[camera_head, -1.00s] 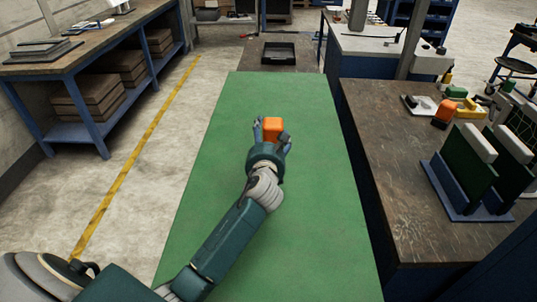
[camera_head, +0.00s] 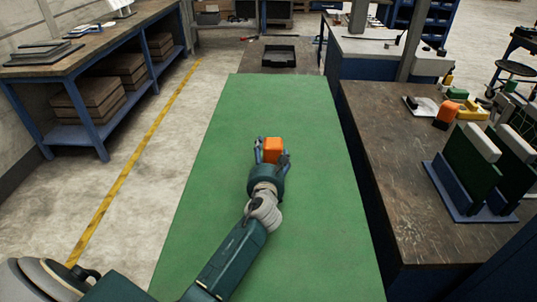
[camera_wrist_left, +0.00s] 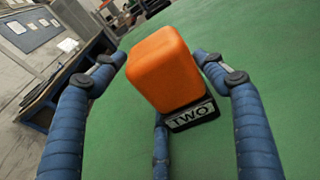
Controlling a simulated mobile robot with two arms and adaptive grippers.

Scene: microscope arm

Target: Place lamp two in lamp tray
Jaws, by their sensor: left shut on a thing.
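An orange block-shaped lamp with a black base labelled TWO (camera_head: 273,150) is held over the green table. My left gripper (camera_head: 272,157) is shut on it, with a finger on either side. The lamp also shows in the left wrist view (camera_wrist_left: 168,70), tilted, with its TWO label (camera_wrist_left: 191,114) facing the camera. I cannot tell how far its base is above the green surface. A black open tray (camera_head: 278,67), likely the lamp tray, lies at the back beyond the green table's far edge, and looks empty. My right gripper is not in view.
The green tabletop (camera_head: 215,220) is otherwise clear. A dark bench (camera_head: 415,225) on the right holds another orange block (camera_head: 447,113), a yellow part (camera_head: 472,110) and a blue rack with upright green boards (camera_head: 465,180). A blue-legged workbench (camera_head: 100,65) stands left across an aisle.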

